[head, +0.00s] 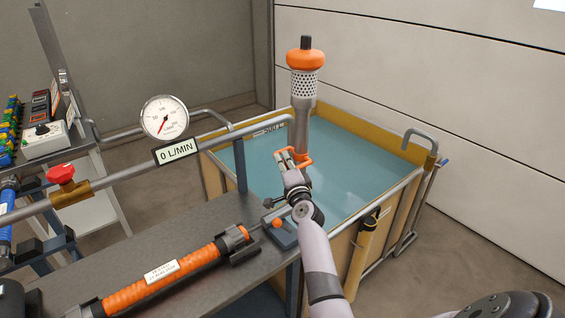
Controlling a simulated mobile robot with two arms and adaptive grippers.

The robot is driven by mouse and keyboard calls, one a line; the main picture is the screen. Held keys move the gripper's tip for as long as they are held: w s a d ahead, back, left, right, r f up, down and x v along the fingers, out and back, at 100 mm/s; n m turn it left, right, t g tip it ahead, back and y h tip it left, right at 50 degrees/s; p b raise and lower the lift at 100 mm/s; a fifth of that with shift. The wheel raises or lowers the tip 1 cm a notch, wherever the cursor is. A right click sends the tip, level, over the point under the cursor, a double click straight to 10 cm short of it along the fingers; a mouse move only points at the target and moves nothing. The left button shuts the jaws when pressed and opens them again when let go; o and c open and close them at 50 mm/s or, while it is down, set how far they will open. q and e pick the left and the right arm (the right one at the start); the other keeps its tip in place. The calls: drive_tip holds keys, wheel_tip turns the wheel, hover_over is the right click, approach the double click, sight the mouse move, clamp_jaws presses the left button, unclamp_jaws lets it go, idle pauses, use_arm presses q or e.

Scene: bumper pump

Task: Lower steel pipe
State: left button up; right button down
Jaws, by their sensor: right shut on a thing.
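I cannot tell whether the pipe's lower end touches the water, as my gripper covers part of that area. My left gripper is not in view.
The water tank (391,202) stands right of a dark bench (150,242). On the bench lies an orange hose-like tool (160,282). A pipe with a gauge (164,118), a flow display (177,152) and a red valve knob (61,173) runs along the left. A bent pipe (420,137) hooks over the tank's right corner.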

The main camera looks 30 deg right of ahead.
sight(295, 152)
drive_tip(key=d+p, duration=0.1)
drive_tip(key=d+r+m+p, duration=0.1)
drive_tip(key=d, duration=0.1)
drive_tip(key=d+r+m+p, duration=0.1)
drive_tip(key=shift+w+d+g+p, duration=0.1)
drive_tip(key=shift+d+g+p, duration=0.1)
drive_tip(key=shift+g+p, duration=0.1)
drive_tip(key=d, duration=0.1)
drive_tip(key=d+m, duration=0.1)
drive_tip(key=d+f+m+p, duration=0.1)
drive_tip(key=d, duration=0.1)
drive_tip(key=shift+w+d+g, duration=0.1)
drive_tip(key=shift+w+g, duration=0.1)
drive_tip(key=shift+g, duration=0.2)
drive_tip(key=shift+d+y, duration=0.15)
drive_tip(key=shift+y, duration=0.15)
drive_tip(key=shift+f, duration=0.1)
